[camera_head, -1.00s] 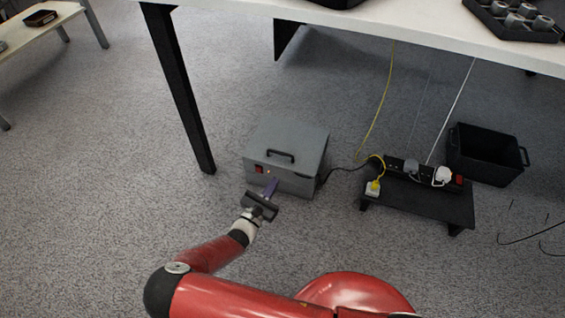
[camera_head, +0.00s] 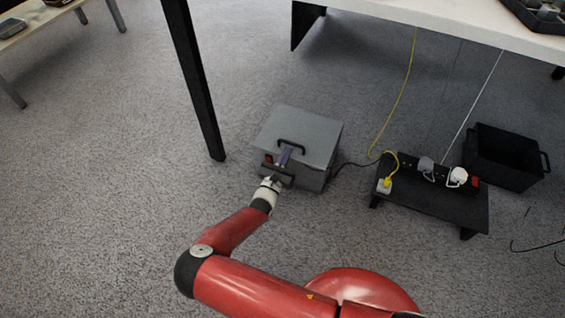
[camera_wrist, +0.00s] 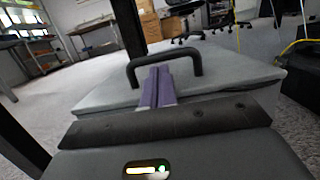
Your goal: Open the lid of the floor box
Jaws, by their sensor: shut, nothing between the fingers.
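The floor box (camera_head: 315,178) is a grey box on the carpet, and its flat lid (camera_head: 318,130) is closed. A black handle (camera_head: 291,142) stands on the lid; in the wrist view the handle (camera_wrist: 133,68) arches up just beyond my fingers. My gripper (camera_head: 285,152) is shut and empty, with its purple fingers side by side over the lid's front edge. In the wrist view my gripper (camera_wrist: 160,72) points at the middle of the handle. I cannot tell whether the fingertips touch it. A red switch (camera_head: 268,159) shows on the box's front, partly beside my gripper.
A black table leg (camera_head: 195,85) stands left of the box. A low black stand (camera_head: 430,195) with a power strip and plugs is to the right, with a yellow cable (camera_head: 398,100). A black crate (camera_head: 505,158) stands further right. Carpet is clear at left.

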